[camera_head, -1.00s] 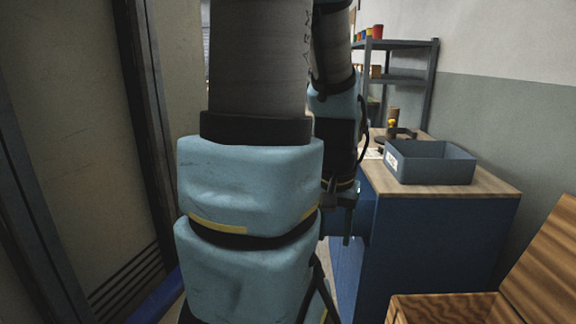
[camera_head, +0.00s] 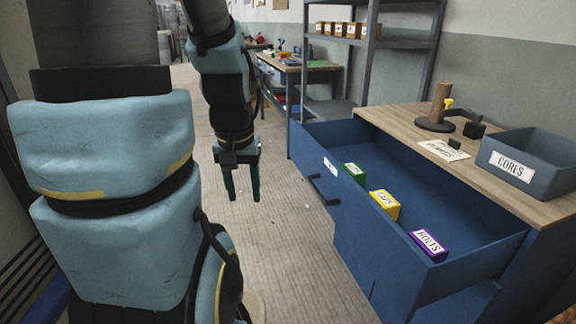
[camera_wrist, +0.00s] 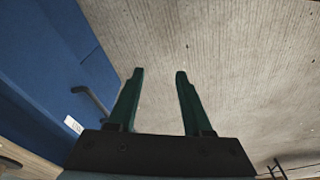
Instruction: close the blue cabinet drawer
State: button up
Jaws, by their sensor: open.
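The blue cabinet (camera_head: 357,240) stands at the right in the head view, with a wooden top. Its top drawer (camera_head: 345,203) is pulled far out and has a dark bar handle (camera_head: 322,190) on its front. Inside lie a green box (camera_head: 354,173), a yellow box (camera_head: 385,204) and a purple box (camera_head: 428,245). My gripper (camera_head: 243,198) hangs pointing down over the floor, left of the drawer front and apart from it. It is open and empty. In the wrist view, my gripper (camera_wrist: 160,75) has its fingers spread, with the handle (camera_wrist: 91,99) to their left.
A grey bin labelled CORES (camera_head: 528,160) and a dark stand (camera_head: 438,115) sit on the cabinet top. A metal shelf (camera_head: 370,70) with small boxes and a workbench (camera_head: 285,70) stand behind. The floor (camera_head: 285,255) before the drawer is clear.

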aim_at(481, 238)
jog(key=i+j+z, duration=0.15)
jog(key=j+z, duration=0.25)
jog(key=i+j+z, duration=0.1)
jog(key=j+z, duration=0.2)
jog(key=z, duration=0.15)
jog(key=j+z, duration=0.4)
jog(key=z, duration=0.25)
jog(key=l+u, duration=0.2)
jog(key=u, duration=1.9)
jog(key=i+l, duration=0.05)
